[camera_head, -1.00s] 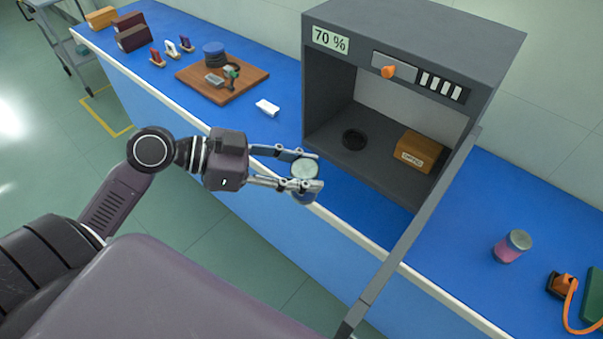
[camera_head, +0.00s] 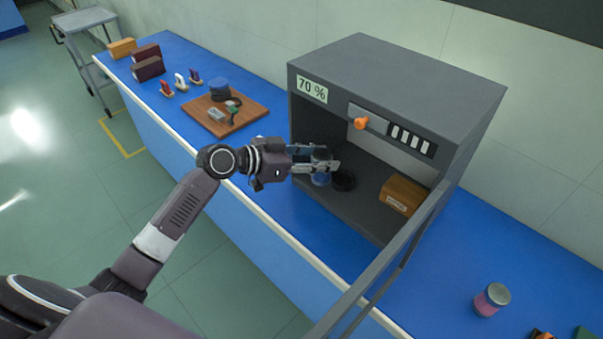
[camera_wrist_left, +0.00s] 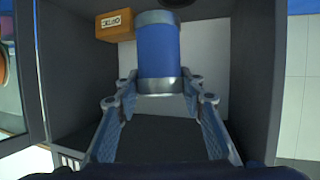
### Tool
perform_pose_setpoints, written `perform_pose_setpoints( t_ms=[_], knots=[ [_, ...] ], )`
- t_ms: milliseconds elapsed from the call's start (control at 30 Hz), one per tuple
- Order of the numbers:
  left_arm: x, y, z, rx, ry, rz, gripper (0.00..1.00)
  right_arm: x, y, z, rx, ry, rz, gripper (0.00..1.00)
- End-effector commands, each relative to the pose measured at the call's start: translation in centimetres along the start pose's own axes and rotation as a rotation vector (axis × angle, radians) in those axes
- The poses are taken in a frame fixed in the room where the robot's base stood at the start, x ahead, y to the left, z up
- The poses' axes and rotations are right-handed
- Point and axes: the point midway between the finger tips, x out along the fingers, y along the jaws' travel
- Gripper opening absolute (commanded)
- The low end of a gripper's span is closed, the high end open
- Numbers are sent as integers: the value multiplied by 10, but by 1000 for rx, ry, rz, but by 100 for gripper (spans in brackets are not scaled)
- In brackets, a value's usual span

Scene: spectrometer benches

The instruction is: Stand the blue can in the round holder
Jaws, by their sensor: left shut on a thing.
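My left gripper (camera_head: 326,160) reaches in through the open front of the grey cabinet and is shut on the blue can (camera_head: 320,179). In the left wrist view the can (camera_wrist_left: 158,50) shows a blue body with grey metal ends between the two fingers (camera_wrist_left: 160,92). The black round holder (camera_head: 344,181) sits on the cabinet floor, just right of the can in the head view. The can appears beside the holder, not in it; its height above the floor is hard to tell. My right gripper is out of view.
The cabinet (camera_head: 400,90) has a 70 % sign, an orange knob and an open door (camera_head: 385,270) at the front right. An orange-brown box (camera_head: 403,194) stands inside, right of the holder. A pink can (camera_head: 491,299) stands on the blue bench to the right.

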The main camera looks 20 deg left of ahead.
Motion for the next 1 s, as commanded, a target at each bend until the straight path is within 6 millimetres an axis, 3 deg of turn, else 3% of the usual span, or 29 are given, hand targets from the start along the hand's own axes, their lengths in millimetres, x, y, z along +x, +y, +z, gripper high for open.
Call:
perform_pose_setpoints(
  t_ms=[100,333,667,1000],
  knots=[
    [36,-15,-19,-4,1,-23,9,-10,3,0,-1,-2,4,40],
    [80,-30,-34,6,-11,-51,9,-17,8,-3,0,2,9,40],
    [94,-33,-33,11,-16,-59,9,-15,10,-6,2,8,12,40],
    [104,-34,-6,10,-17,-59,9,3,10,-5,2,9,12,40]
  ],
)
